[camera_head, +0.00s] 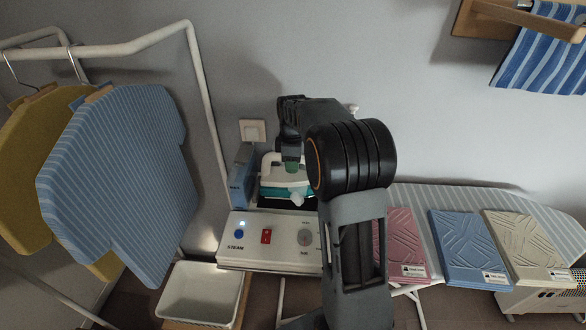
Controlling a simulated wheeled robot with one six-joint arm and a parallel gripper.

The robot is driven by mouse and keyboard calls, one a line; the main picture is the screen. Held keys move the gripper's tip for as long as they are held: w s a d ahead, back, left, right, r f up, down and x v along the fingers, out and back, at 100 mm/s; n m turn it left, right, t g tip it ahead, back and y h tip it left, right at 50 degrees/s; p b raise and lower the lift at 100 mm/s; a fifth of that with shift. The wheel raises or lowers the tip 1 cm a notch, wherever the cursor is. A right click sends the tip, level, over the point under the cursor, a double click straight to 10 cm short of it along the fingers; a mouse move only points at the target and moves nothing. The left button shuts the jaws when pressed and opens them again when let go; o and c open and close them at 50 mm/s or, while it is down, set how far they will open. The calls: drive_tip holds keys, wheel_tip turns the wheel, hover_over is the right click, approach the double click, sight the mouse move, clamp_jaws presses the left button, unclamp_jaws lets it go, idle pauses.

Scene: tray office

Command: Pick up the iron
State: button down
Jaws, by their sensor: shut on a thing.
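The iron (282,185), white with teal parts, is at the back of the steam station (262,257), which has a dark rest area behind its front panel. My gripper (291,165) is over the iron's handle, pointing down, and shut on it. My arm hides the iron's right side and part of the station. I cannot tell whether the iron's base touches the rest or is lifted clear of it.
A clothes rack (205,90) with hanging shirts is at left. A white bin (200,292) stands below.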

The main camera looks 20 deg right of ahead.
drive_tip(key=s+a+r+b, duration=0.2)
drive_tip(key=s+r, duration=0.9)
drive_tip(key=s, duration=0.2)
drive_tip(key=shift+s+a+b, duration=0.3)
drive_tip(key=shift+s+a, duration=0.05)
drive_tip(key=c, duration=1.4)
unclamp_jaws()
clamp_jaws()
drive_tip(key=shift+s+d, duration=0.1)
